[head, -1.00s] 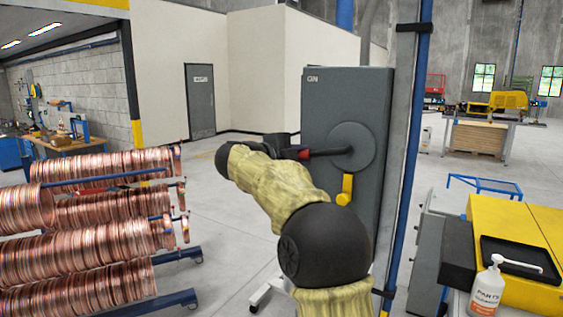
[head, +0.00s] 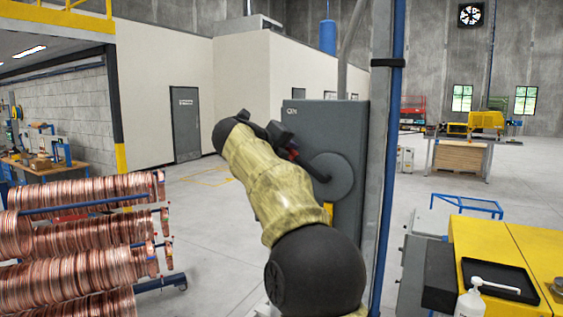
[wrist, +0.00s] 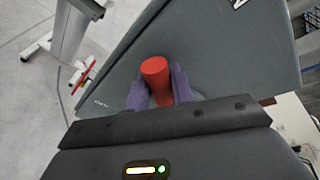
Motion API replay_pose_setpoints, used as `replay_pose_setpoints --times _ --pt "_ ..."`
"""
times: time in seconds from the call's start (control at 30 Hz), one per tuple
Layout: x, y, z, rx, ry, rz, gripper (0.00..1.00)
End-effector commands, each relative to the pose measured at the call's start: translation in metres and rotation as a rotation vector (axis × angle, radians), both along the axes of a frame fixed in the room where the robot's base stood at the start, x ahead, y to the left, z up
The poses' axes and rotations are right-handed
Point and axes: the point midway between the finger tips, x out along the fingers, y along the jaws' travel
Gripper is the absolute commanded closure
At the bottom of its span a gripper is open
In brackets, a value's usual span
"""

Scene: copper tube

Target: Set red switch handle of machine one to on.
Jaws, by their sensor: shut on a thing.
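The grey machine cabinet (head: 346,120) stands in the middle of the head view, with a round grey disc (head: 338,172) on its face. The switch handle's red grip (head: 293,155) points up and to the left from the disc. My gripper (head: 284,140) is at the outer end of the handle. In the wrist view, the red grip (wrist: 155,72) stands between the two purple fingers of my gripper (wrist: 158,92), which are shut on it. My arm hides part of the cabinet's lower left. Any on or off marking at the handle cannot be made out.
A yellow part (head: 328,211) sits below the disc, partly hidden. A rack of copper coils (head: 80,235) stands at the left. A grey post with a blue edge (head: 383,150) rises right of the cabinet. A yellow bench (head: 480,245) with a white pump bottle (head: 472,303) is at lower right.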

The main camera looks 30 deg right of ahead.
Motion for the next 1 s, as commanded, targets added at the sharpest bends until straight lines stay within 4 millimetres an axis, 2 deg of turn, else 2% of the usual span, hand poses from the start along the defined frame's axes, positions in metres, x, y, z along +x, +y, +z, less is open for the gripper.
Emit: replay_pose_setpoints --times 0.33,0.87,0.9,1.0 --pt "-0.013 -0.007 0.016 0.095 -0.157 -0.003 1.00" --pt "-0.015 -0.008 0.018 0.114 -0.183 -0.004 1.00" --pt "-0.015 -0.008 0.018 0.114 -0.183 -0.003 0.71" --pt "-0.014 -0.008 0.018 0.112 -0.182 -0.003 0.55"
